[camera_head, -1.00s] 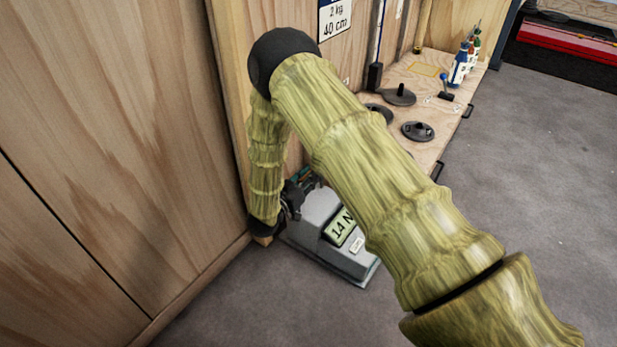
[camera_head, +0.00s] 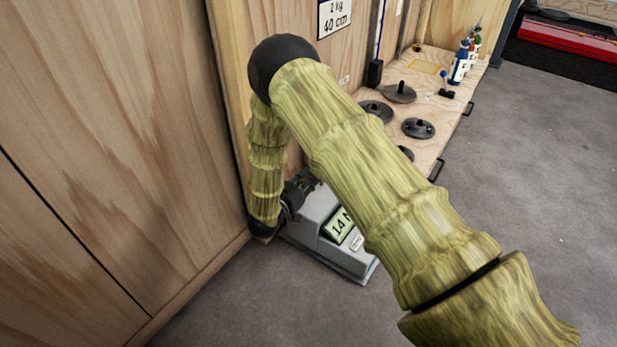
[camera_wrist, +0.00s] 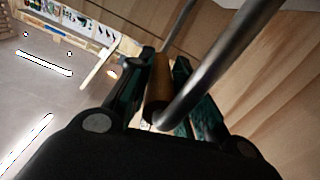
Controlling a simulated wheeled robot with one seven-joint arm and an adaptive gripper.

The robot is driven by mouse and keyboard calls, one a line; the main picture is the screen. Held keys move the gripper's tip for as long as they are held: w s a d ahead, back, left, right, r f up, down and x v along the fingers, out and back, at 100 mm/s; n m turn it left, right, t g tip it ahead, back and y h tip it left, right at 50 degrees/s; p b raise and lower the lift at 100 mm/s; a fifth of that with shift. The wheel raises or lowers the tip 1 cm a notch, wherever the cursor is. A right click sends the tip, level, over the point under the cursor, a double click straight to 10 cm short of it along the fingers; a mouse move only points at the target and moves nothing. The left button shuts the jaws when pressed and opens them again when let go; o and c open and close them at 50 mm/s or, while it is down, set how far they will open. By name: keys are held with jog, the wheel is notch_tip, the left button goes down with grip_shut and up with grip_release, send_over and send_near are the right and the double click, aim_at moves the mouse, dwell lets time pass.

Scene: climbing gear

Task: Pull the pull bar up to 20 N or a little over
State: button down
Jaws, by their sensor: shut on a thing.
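My gripper (camera_wrist: 162,68) is shut on the pull bar (camera_wrist: 157,90), a brown cylinder between metal rods, seen in the wrist view. The dark fingers lie on both sides of the bar. In the head view my gripper (camera_head: 298,193) is low beside the grey force gauge box (camera_head: 318,215), partly hidden by my own arm. The gauge display (camera_head: 339,224) reads 14 N, with its right end covered by my arm. The pull bar itself cannot be made out in the head view.
A wooden panel (camera_head: 110,150) stands close on the left of my arm. A wooden bench (camera_head: 440,110) behind holds black discs (camera_head: 418,128) and bottles (camera_head: 462,62). A sign (camera_head: 336,14) reads 2 kg, 40 cm. Grey floor (camera_head: 540,170) is open on the right.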

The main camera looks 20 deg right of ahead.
jog(key=shift+s+d+f, duration=0.1)
jog(key=shift+d+f, duration=0.1)
jog(key=shift+f, duration=0.25)
jog(key=c, duration=1.2)
grip_release()
jog(key=shift+d+r, duration=0.1)
jog(key=shift+r, duration=0.05)
jog(key=shift+a, duration=0.35)
jog(key=shift+s+a, duration=0.1)
jog(key=shift+a, duration=0.1)
jog(key=v, duration=1.1)
jog(key=shift+s, duration=0.25)
